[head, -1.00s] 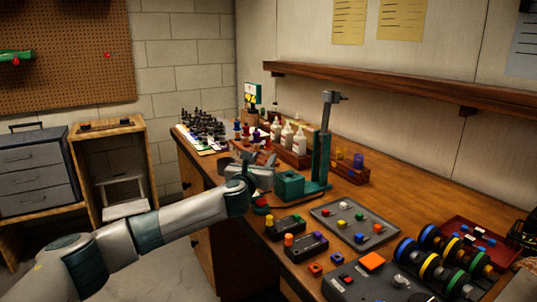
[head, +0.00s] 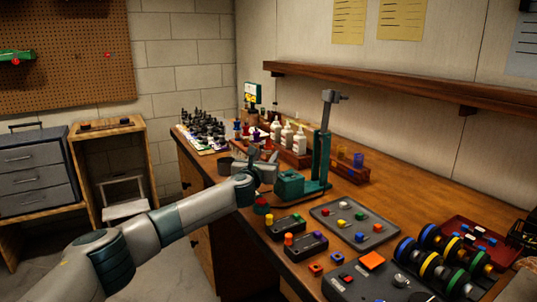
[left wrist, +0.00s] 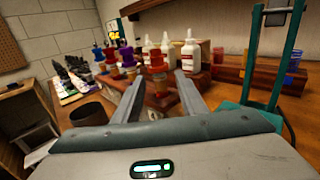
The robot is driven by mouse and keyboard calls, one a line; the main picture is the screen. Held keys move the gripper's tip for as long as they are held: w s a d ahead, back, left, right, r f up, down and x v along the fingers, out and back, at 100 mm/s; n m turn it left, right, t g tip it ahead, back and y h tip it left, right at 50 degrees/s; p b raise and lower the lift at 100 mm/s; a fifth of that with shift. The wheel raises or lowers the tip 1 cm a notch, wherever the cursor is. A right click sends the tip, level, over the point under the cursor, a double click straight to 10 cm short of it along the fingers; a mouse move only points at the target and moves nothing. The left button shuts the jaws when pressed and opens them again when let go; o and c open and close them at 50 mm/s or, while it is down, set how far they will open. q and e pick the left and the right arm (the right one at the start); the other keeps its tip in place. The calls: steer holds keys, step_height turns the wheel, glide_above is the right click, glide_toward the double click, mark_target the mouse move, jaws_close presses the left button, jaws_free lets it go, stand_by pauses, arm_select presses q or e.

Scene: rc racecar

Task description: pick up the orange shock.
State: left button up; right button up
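Several small shocks with coloured caps stand in a wooden rack on the bench. In the left wrist view, a red-capped shock with a reddish-orange body (left wrist: 158,74) stands nearest, seen between my fingers. A purple-capped one (left wrist: 126,60) and blue-capped ones are to its left. I cannot tell for sure which is the orange shock. My left gripper (left wrist: 158,97) is open, its two fingers apart and pointing at the nearest shock, with nothing visibly held. In the head view the left gripper (head: 264,156) is over the bench's left edge and hides part of the rack. My right gripper is not in view.
White bottles (left wrist: 190,52) stand behind the shocks. A green stand (head: 320,165) rises close right of my gripper. A dark round cup (left wrist: 87,116) is at left. A grey parts tray (head: 385,236) and wheels (head: 433,238) lie nearer along the bench.

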arm_select(q)
steer(key=shift+w, duration=0.15)
steer(key=shift+c, duration=0.3)
jaws_close()
steer(key=shift+r, duration=0.1)
